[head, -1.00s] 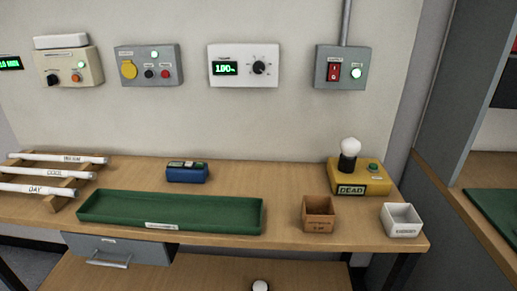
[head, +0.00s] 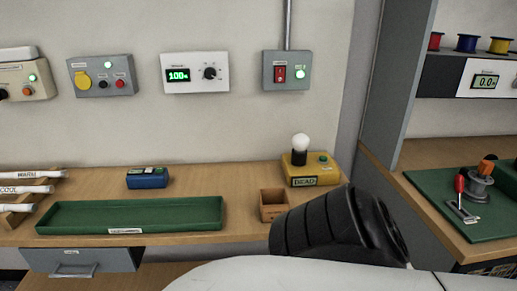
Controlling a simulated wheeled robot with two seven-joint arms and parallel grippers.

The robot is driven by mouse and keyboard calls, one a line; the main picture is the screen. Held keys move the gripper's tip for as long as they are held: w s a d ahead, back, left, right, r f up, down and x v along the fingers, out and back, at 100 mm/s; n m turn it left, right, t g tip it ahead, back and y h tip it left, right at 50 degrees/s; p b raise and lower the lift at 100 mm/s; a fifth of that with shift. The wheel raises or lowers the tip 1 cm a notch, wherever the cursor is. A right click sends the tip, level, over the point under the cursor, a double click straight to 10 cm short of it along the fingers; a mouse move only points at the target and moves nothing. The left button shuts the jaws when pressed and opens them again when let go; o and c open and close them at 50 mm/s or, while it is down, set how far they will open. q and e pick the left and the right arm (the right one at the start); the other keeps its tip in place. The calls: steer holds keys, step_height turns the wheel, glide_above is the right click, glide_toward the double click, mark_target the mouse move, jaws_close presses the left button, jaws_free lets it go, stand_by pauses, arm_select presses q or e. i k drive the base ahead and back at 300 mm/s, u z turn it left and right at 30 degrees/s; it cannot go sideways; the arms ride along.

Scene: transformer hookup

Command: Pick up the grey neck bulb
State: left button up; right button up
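I see no bulb with a clearly grey neck now. One bulb (head: 300,145) with a white globe and a black-looking neck stands upright on the yellow tester (head: 325,175), whose label reads DEAD. Neither of my grippers shows in the head view. A white and black link of my own arm crosses the lower right, and its gripper is out of sight.
An empty-looking green tray (head: 130,229) lies along the bench front, with a blue box (head: 147,178) behind it. A brown bin (head: 273,204) is partly covered by my arm. A side bench at right holds a green mat (head: 440,207) with tools.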

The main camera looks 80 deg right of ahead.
mark_target(301, 141)
steer(key=k, duration=1.05)
steer(key=z, duration=0.25)
